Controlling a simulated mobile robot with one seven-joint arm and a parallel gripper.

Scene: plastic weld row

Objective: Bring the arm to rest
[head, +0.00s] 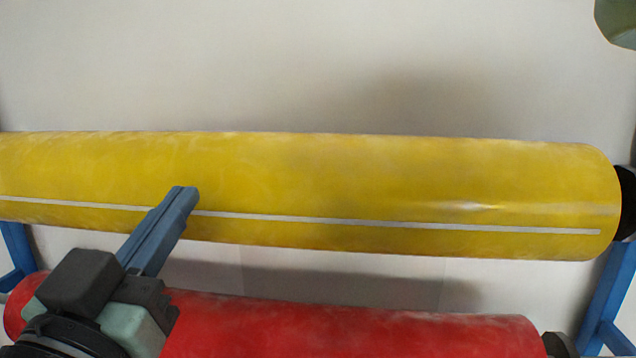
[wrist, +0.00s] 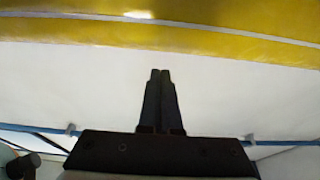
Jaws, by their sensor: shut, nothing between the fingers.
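My gripper (head: 184,190) is at the lower left in the head view, its blue-grey fingers together and empty. In the head view its fingertips overlap the lower part of a long yellow cylinder (head: 330,180) with a pale line along it. In the wrist view my gripper (wrist: 160,72) is at the centre, fingers side by side, pointing up toward the yellow cylinder (wrist: 200,38). A strip of pale background shows between the fingertips and the cylinder there. I cannot tell the exact distance between them.
A red cylinder (head: 350,332) lies below the yellow one, partly behind my gripper's body. A blue frame (head: 606,300) supports the cylinders at the right, and another blue piece (head: 15,248) shows at the left.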

